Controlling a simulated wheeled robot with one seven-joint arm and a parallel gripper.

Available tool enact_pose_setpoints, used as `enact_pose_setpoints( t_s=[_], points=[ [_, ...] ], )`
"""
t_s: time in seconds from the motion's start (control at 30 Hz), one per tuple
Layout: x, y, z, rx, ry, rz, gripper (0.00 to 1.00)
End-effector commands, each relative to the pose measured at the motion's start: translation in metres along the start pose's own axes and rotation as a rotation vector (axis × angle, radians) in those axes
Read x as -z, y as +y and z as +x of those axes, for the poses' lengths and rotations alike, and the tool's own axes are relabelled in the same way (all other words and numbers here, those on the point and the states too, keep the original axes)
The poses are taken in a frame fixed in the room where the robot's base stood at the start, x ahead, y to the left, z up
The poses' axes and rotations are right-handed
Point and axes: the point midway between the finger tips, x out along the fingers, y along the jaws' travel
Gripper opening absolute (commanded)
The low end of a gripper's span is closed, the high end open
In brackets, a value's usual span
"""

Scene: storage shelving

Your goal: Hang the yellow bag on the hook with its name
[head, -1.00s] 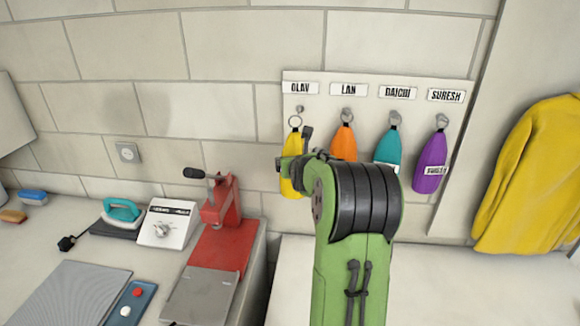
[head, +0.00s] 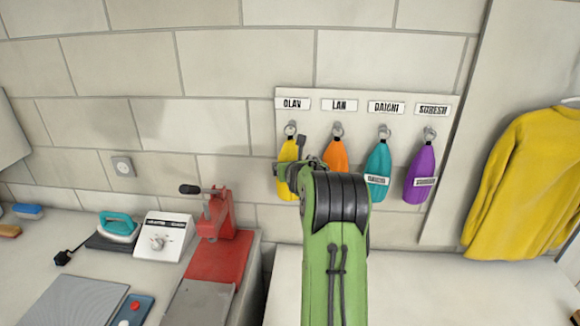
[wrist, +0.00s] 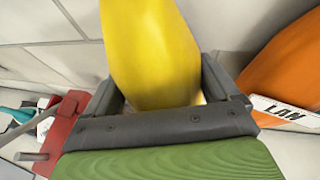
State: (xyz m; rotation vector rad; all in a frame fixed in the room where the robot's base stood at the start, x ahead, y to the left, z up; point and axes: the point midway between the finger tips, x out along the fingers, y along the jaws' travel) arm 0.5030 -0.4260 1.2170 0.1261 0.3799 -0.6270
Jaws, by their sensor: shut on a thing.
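The yellow bag (head: 289,155) is at the far left of the hook board (head: 362,101), below the label OLAV (head: 292,104). Its ring is at the hook (head: 290,130) under that label; whether the hook bears its weight I cannot tell. My gripper (head: 287,172) is shut on the bag's lower part; my arm partly hides it. In the wrist view the yellow bag (wrist: 150,50) stands between the two fingers. The name on the yellow bag is not visible.
Orange (head: 335,155), teal (head: 378,165) and purple (head: 421,172) bags hang to the right, the orange one close to my gripper. A red press (head: 217,235) stands on the counter at left. A yellow sweater (head: 525,185) hangs at far right.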

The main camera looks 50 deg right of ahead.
Motion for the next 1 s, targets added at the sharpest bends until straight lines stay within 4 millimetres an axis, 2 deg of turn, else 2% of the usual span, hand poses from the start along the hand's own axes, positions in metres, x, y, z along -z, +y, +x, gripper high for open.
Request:
enact_pose_setpoints(
  t_s=[0.2,0.47,1.0],
  points=[
    [-0.008,-0.004,0.012,0.001,-0.003,-0.001,0.15],
    [-0.003,-0.007,0.026,0.001,-0.005,-0.001,0.15],
    [-0.001,-0.008,0.029,0.002,-0.001,0.0,0.15]
  ],
)
